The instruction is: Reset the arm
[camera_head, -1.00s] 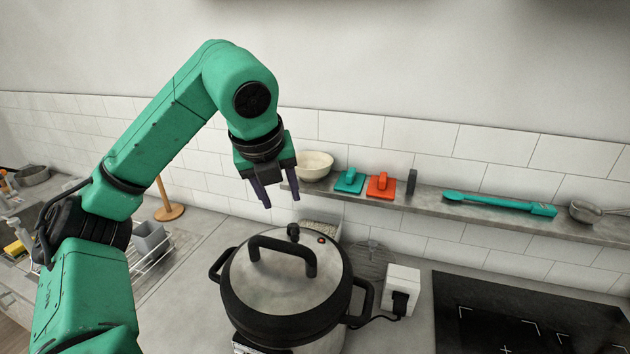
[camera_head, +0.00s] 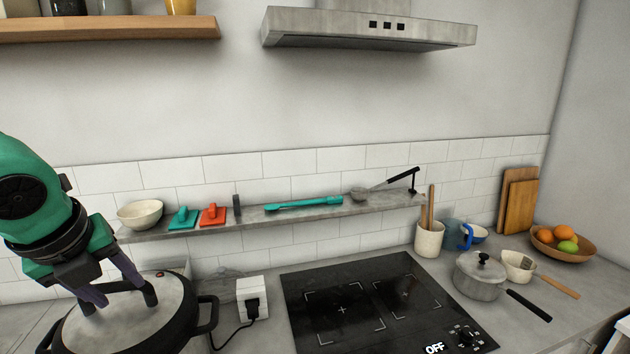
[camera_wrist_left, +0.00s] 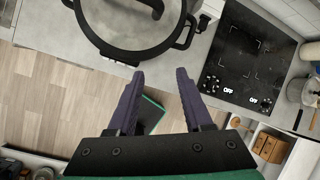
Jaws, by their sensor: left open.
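My left gripper (camera_head: 108,287) is at the lower left of the head view, with its fingers pointing down in front of the lid of a large pot. In the left wrist view its two dark fingers (camera_wrist_left: 158,90) are spread apart with nothing between them. The large pot (camera_head: 150,325) has a metal lid with a dark arched handle; its rim and handle also show at the top of the left wrist view (camera_wrist_left: 135,45). From the head view I cannot tell how far the fingers are from the lid. My right gripper is in no view.
A wall shelf (camera_head: 330,212) holds a bowl, teal and red tools and a ladle. A black cooktop (camera_head: 375,300) reading OFF is right of the pot. A small pot (camera_head: 480,276) and a fruit bowl (camera_head: 563,244) stand farther right. A range hood (camera_head: 370,28) hangs above.

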